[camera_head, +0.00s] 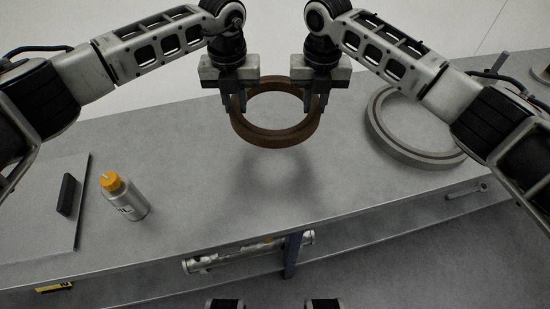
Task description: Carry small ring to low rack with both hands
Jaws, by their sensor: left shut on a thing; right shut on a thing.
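The small ring (275,137) is brown and round, held roughly level above the grey bench, with its shadow on the bench below it. My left gripper (237,108) is shut on the ring's left side. My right gripper (315,108) is shut on its right side. The fingers cover parts of the ring's rim at both sides. I cannot tell which part, if any, of the low structure in view is the low rack.
A larger grey ring (405,155) lies on the bench (190,190) at the right, partly behind my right arm. A silver bottle with an orange cap (124,196) stands at the left, near a dark block (66,194). A metal cylinder (215,261) lies below the bench's front edge.

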